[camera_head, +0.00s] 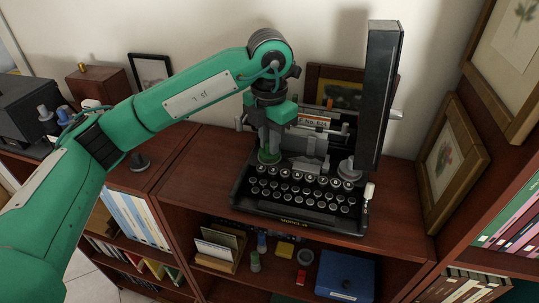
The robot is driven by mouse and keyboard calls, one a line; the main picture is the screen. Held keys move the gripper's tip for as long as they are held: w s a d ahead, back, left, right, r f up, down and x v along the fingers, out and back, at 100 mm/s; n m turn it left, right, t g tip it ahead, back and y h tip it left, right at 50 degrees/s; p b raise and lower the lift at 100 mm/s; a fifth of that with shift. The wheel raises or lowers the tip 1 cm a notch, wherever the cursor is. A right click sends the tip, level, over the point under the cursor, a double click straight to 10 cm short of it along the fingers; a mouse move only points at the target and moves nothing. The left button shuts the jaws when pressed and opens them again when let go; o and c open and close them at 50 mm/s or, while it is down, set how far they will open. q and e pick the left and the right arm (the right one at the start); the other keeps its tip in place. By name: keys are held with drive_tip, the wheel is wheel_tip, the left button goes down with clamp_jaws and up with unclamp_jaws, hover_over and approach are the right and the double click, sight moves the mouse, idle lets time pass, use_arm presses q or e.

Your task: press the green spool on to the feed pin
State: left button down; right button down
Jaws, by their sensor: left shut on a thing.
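A black typewriter (297,215) stands on the brown wooden cabinet top. My left gripper (270,145) reaches down over the left part of the typewriter, behind the keys. It is shut on the green spool (268,156), which shows only as a small green disc below the fingers. The feed pin is hidden under the spool and the gripper. I cannot tell whether the spool touches the pin. A grey spool (349,171) sits at the right side of the typewriter. My right gripper is not in view.
A tall dark panel (384,95) rises at the typewriter's right. Picture frames (448,165) lean against the right wall. The shelf below holds a blue box (345,276) and small items. A strip of cabinet top (200,180) left of the typewriter is clear.

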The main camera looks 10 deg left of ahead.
use_arm(q)
drive_tip(key=shift+f, duration=0.1)
idle(0.3)
drive_tip(key=c, duration=1.3)
unclamp_jaws()
